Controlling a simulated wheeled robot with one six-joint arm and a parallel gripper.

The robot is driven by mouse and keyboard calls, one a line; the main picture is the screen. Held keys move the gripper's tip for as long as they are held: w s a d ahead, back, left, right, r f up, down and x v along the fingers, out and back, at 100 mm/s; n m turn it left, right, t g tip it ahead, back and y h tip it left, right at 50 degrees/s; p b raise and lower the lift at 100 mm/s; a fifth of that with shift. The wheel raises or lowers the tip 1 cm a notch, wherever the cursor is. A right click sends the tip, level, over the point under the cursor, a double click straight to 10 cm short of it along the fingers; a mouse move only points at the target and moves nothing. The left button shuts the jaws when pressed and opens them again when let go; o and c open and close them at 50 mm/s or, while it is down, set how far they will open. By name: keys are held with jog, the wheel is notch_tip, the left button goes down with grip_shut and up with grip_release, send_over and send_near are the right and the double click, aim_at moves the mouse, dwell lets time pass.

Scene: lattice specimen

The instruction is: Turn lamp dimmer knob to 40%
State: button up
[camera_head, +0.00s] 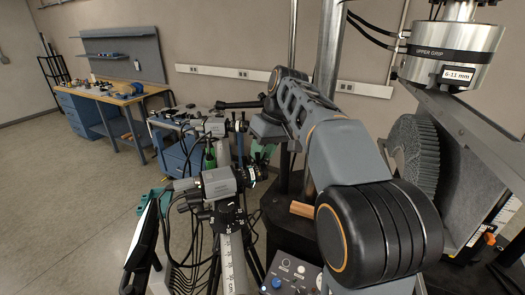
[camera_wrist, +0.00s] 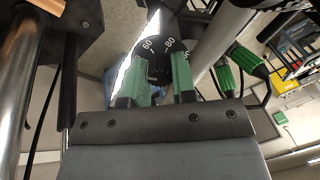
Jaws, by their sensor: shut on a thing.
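The dimmer knob (camera_wrist: 158,44) is a round black dial with white numbers, including 60 and 80, at the top middle of the wrist view. My gripper (camera_wrist: 163,73) has two green-padded fingers, one on each side of the black knob, and is shut on it. Part of the dial is cut off or hidden by the fingers, and I cannot tell which value it is set to. In the head view my arm covers much of the middle, and I cannot make out the knob in the grip there.
A camera on a tripod (camera_head: 222,183) with hanging cables stands left of my arm. A testing machine with a metal upper grip (camera_head: 452,52) stands at the right. A control box (camera_head: 290,275) with a blue knob sits low in front. A workbench (camera_head: 125,95) is at the back left; open floor lies left.

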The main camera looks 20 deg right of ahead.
jog(key=o, duration=0.9)
jog(key=shift+o, duration=0.2)
jog(key=shift+r, duration=0.1)
jog(key=v, duration=1.2)
